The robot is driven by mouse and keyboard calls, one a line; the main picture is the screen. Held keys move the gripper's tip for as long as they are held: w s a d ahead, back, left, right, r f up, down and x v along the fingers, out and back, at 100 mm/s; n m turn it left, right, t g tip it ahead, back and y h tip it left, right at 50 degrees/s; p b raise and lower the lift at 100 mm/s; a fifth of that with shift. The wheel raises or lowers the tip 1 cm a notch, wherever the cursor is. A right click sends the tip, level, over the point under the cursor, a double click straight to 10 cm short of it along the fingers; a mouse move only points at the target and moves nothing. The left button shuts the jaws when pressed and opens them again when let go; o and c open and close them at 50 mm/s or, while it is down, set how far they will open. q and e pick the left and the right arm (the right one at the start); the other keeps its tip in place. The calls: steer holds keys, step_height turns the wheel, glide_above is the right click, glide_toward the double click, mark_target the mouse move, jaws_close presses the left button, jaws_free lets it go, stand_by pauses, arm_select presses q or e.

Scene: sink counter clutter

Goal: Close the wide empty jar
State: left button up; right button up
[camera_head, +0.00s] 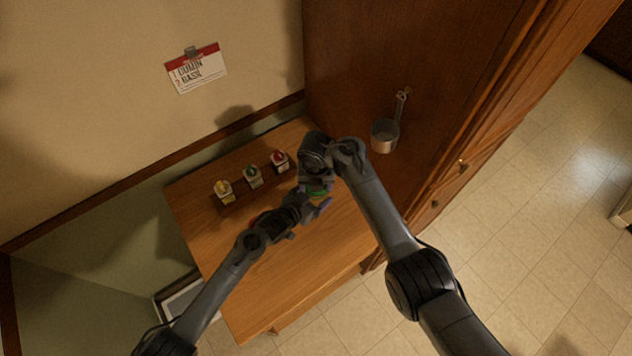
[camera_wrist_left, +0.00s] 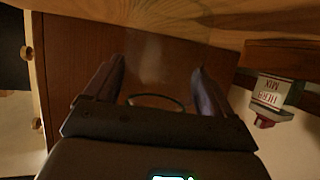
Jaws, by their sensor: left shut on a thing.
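My left gripper (camera_head: 312,207) reaches in over the wooden table. In the left wrist view, its two fingers (camera_wrist_left: 155,90) stand on either side of a clear, glass-like jar, whose curved rim (camera_wrist_left: 157,98) shows between them. The fingers are shut on this jar; its see-through body is faint. My right gripper (camera_head: 318,182) points down close above the left gripper. A green round thing (camera_head: 319,192) shows just under the right gripper, possibly a lid; I cannot tell whether it is held or touches the jar. The right fingers are hidden by the arm.
A low rack (camera_head: 238,195) at the table's back holds small labelled jars with yellow (camera_head: 221,186), green (camera_head: 251,171) and red (camera_head: 278,157) tops. A metal cup (camera_head: 384,136) hangs on the tall cabinet at right. The table's front (camera_head: 285,285) is clear.

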steer(key=shift+f, duration=0.9)
stand_by(0.4)
arm_select(q)
jaws_close()
arm_select(e)
steer(key=shift+s, duration=0.1)
arm_select(q)
steer(key=shift+w, duration=0.1)
arm_select(e)
steer(key=m, duration=0.3)
steer(key=shift+a+f, duration=0.1)
steer(key=shift+a, duration=0.05)
steer(key=o, duration=0.8)
arm_select(q)
steer(key=shift+d, duration=0.1)
arm_select(e)
steer(key=o, duration=0.4)
steer(key=shift+r, duration=0.25)
